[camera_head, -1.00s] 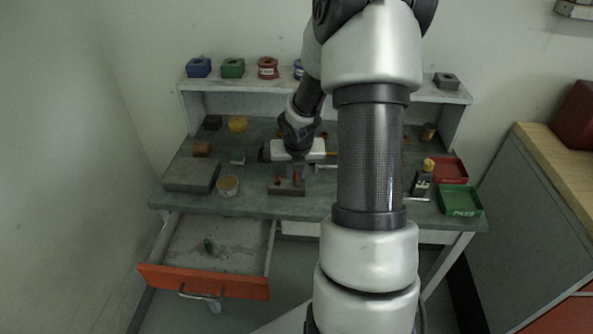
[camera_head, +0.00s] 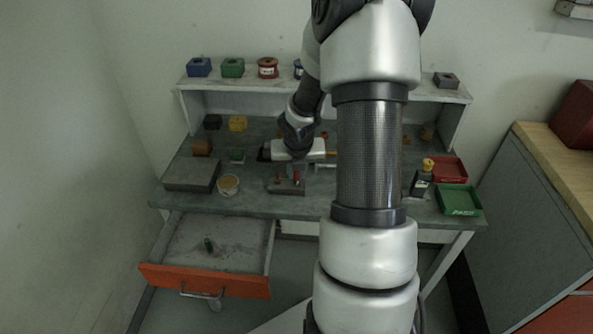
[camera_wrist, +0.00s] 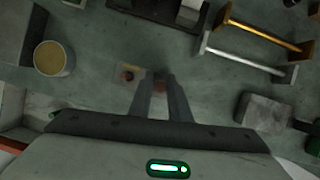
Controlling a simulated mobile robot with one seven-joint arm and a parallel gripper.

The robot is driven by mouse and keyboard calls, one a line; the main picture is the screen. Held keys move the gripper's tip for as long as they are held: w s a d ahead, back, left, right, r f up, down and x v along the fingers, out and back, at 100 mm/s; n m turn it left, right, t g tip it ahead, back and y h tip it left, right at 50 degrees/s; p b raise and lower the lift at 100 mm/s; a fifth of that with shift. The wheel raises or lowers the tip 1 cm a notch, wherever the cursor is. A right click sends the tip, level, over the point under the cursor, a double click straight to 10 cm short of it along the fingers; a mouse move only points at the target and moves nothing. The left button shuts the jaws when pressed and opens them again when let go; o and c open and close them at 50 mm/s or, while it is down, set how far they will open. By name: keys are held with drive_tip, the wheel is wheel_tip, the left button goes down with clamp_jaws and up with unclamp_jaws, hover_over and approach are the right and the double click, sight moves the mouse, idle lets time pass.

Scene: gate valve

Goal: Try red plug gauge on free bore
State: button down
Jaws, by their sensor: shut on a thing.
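My gripper (camera_wrist: 160,82) is shut on a small red piece (camera_wrist: 160,88), which looks like the red plug gauge; the fingers hide most of it. In the head view my gripper (camera_head: 296,168) points down over the right part of a small grey block (camera_head: 287,188) near the table's front edge. The block also shows in the wrist view (camera_wrist: 128,83), partly behind the fingers.
A round tub (camera_head: 228,184) and a flat grey plate (camera_head: 190,175) lie left of the block. An orange-fronted drawer (camera_head: 205,282) stands open below. Metal bars on a stand (camera_wrist: 250,52) lie right. Red (camera_head: 450,169) and green (camera_head: 460,202) trays and a dark bottle (camera_head: 421,184) are farther right.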

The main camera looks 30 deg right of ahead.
drive_tip(key=shift+f, duration=0.2)
idle(0.6)
idle(0.9)
drive_tip(key=shift+r+p, duration=2.95)
drive_tip(key=shift+r, duration=0.1)
